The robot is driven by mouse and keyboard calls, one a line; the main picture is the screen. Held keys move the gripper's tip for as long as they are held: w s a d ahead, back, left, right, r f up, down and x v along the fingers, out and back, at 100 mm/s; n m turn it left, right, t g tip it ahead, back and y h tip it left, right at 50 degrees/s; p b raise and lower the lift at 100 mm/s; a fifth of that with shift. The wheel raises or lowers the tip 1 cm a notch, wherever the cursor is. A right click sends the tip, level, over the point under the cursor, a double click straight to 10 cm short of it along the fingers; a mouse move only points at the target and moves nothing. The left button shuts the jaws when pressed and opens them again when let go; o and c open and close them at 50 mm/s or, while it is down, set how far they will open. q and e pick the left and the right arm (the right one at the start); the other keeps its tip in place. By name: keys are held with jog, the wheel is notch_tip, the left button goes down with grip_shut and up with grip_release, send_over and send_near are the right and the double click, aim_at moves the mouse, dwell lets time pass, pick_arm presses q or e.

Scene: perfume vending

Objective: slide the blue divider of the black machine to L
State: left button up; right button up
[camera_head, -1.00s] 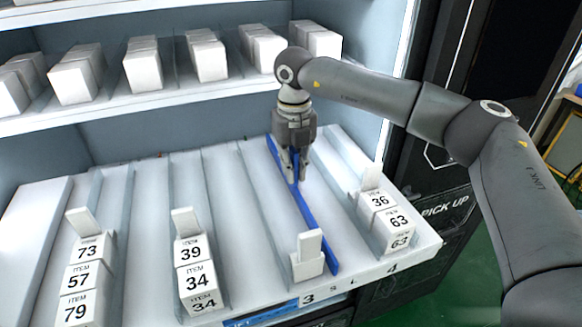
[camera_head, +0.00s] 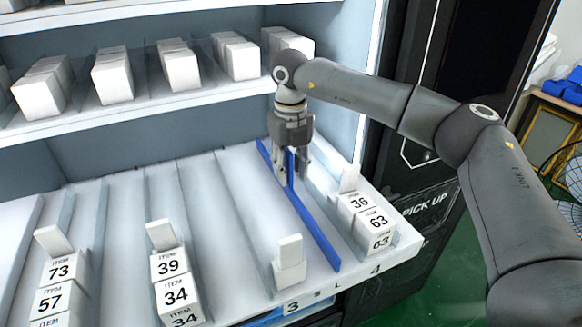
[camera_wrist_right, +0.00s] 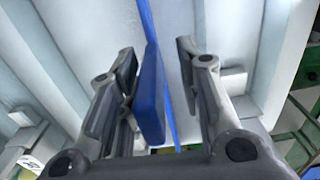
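The blue divider (camera_head: 306,222) is a long thin strip on the lower white shelf of the black machine (camera_head: 432,160), between the lane marked 3 and the lane marked 4. Its front end is above the L mark (camera_head: 336,286) on the shelf edge, right of the S mark (camera_head: 317,295). My right gripper (camera_head: 291,168) points down over the divider's rear part. In the right wrist view its fingers (camera_wrist_right: 158,52) are apart on both sides of the divider's raised blue plate (camera_wrist_right: 152,95). The plate is at the left finger, with a gap to the right finger. My left gripper is out of view.
White boxes marked 36 and 63 (camera_head: 376,222) stand right of the divider. A white pusher (camera_head: 289,262) stands left of it in lane 3. An upper shelf (camera_head: 190,96) with white boxes is behind my right arm.

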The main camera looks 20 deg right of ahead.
notch_tip(320, 180, up, 12)
dwell(0.5)
jog(key=shift+s+d+f, duration=0.1)
